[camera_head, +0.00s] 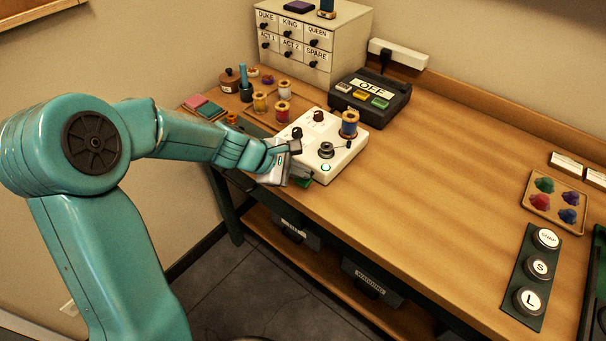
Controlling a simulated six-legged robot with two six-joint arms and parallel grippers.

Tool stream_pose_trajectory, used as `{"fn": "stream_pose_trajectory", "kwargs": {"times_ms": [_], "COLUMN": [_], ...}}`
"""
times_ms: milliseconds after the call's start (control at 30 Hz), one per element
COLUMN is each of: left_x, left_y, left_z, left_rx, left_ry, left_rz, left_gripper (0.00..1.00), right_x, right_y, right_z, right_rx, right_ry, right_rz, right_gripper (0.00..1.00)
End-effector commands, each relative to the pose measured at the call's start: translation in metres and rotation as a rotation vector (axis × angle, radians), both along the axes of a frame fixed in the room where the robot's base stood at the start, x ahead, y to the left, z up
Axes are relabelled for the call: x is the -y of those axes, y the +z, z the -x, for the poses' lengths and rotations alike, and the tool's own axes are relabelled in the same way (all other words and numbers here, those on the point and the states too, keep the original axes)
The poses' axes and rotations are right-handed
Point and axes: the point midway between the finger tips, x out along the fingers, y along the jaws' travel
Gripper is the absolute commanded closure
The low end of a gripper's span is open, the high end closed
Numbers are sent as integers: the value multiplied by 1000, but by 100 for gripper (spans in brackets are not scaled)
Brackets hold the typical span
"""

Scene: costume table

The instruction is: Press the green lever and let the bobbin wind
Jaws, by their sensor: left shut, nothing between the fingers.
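The white bobbin winder (345,157) stands near the left end of the wooden table. A blue spool (349,124) stands on its back right, and a dark bobbin (326,150) sits on its top. A small teal light (326,167) shows near its front. The green lever (303,182) shows only in part at the winder's front edge, beneath my left gripper. My left gripper (291,163) is shut and empty at the winder's front left corner. I cannot tell whether it touches the lever. My right gripper is not in view.
A black box marked OFF (371,98) stands behind the winder, in front of a labelled drawer cabinet (313,40). Several thread spools (283,111) stand left of it. A tray of coloured gems (553,200) and a button panel (536,280) lie at the right. The table's middle is clear.

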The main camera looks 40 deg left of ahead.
Motion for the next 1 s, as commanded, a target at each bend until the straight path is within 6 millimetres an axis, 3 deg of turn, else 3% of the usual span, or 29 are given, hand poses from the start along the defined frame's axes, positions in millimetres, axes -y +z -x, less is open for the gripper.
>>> {"fn": "stream_pose_trajectory", "kwargs": {"times_ms": [200,633,1000], "left_x": [0,0,0], "left_y": [15,19,57], "left_z": [0,0,-1], "left_rx": [0,1,1], "left_ry": [0,1,-2], "left_rz": [0,0,0], "left_gripper": [100,100,100], "right_x": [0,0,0], "right_y": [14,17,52], "right_z": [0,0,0], "right_rx": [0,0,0], "right_ry": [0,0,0], "right_rz": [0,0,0], "right_gripper": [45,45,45]}}
